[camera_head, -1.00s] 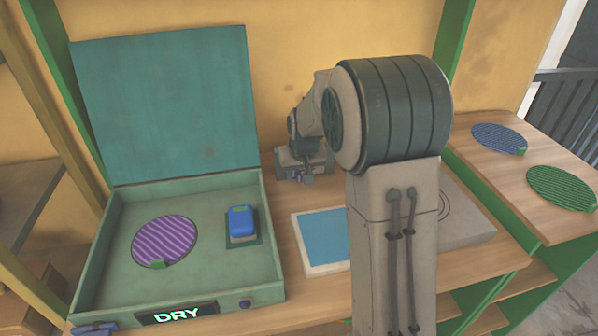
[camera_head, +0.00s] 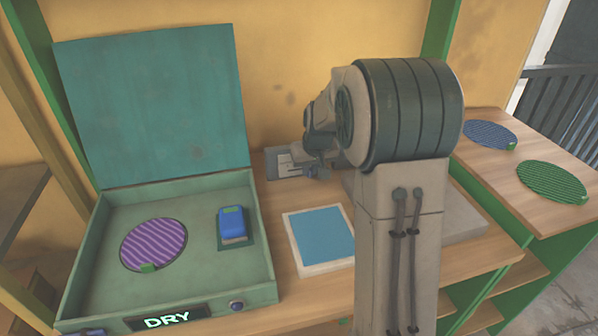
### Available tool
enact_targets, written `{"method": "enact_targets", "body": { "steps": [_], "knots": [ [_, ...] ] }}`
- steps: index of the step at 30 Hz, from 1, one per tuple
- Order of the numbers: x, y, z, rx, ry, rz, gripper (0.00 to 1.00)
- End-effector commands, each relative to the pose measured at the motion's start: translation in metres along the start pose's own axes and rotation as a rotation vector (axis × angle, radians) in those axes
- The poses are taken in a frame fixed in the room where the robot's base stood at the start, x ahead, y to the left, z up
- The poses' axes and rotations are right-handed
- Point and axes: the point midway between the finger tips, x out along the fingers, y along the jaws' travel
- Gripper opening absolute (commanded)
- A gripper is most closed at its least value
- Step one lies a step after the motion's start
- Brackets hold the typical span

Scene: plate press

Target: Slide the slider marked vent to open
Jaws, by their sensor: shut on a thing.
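A small grey panel (camera_head: 273,165) with a pale plate on it stands at the back of the bench, right of the green box. It appears to be the vent slider's panel; its lettering is too small to read. My gripper (camera_head: 300,169) is at the panel's right part, shut on what appears to be the vent slider. The slider's knob is hidden by my fingers, and my arm covers the area to the right.
The open green box (camera_head: 270,262) has a raised lid, a purple striped disc (camera_head: 153,244), a blue block (camera_head: 231,222) and a lit DRY sign (camera_head: 167,320). A blue-topped pad (camera_head: 320,236) lies before the panel. Blue (camera_head: 489,134) and green (camera_head: 552,181) discs lie right.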

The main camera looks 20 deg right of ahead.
Motion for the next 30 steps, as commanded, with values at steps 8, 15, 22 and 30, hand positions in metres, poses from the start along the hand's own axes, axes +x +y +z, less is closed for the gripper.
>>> {"method": "enact_targets", "body": {
  "steps": [8, 15, 22, 30],
  "knots": [
    [-0.001, 0.007, 0.000, 0.003, 0.001, 0.006, 0.00],
    [-0.001, 0.005, 0.000, 0.001, 0.001, 0.004, 0.35],
    [-0.003, 0.003, 0.000, -0.002, 0.001, 0.002, 0.35],
    [-0.048, 0.004, -0.001, -0.001, 0.006, 0.004, 0.35]
  ]
}}
